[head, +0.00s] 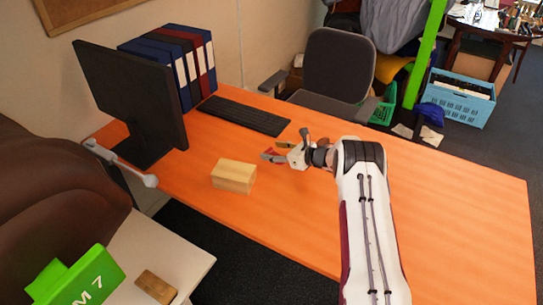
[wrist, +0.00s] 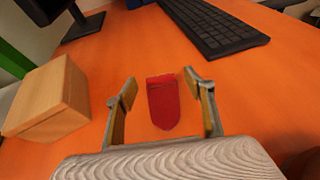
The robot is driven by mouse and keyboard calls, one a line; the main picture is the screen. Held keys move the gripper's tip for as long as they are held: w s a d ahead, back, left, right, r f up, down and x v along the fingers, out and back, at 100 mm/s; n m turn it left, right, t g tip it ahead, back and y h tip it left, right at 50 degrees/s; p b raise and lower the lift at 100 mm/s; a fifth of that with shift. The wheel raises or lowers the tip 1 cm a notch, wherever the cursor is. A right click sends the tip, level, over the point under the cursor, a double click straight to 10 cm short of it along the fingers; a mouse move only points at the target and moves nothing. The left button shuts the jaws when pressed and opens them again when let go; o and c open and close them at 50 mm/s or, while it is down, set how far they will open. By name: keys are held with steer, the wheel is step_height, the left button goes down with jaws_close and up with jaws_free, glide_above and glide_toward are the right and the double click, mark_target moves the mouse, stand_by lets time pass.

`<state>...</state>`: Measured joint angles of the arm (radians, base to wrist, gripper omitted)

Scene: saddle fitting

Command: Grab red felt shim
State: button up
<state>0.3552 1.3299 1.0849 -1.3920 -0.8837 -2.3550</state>
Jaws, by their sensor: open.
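The red felt shim (wrist: 163,103) lies flat on the orange table in the wrist view, a tongue shape with a rounded near end. My gripper (wrist: 158,84) is open, with one finger to each side of the shim and apart from it. In the head view my gripper (head: 285,150) is low over the middle of the table. A small red part of the shim (head: 271,152) shows by the fingers there; the rest is hidden. I cannot tell how high the fingertips are above the table.
A wooden block (head: 234,176) stands left of my gripper; it also shows in the wrist view (wrist: 46,99). A black keyboard (head: 243,115) lies behind, with a monitor (head: 130,100) and binders (head: 180,60) at the back left. The table's right side is clear.

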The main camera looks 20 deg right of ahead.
steer(key=shift+x, duration=1.45)
steer(key=shift+a, duration=0.1)
steer(key=c, duration=0.9)
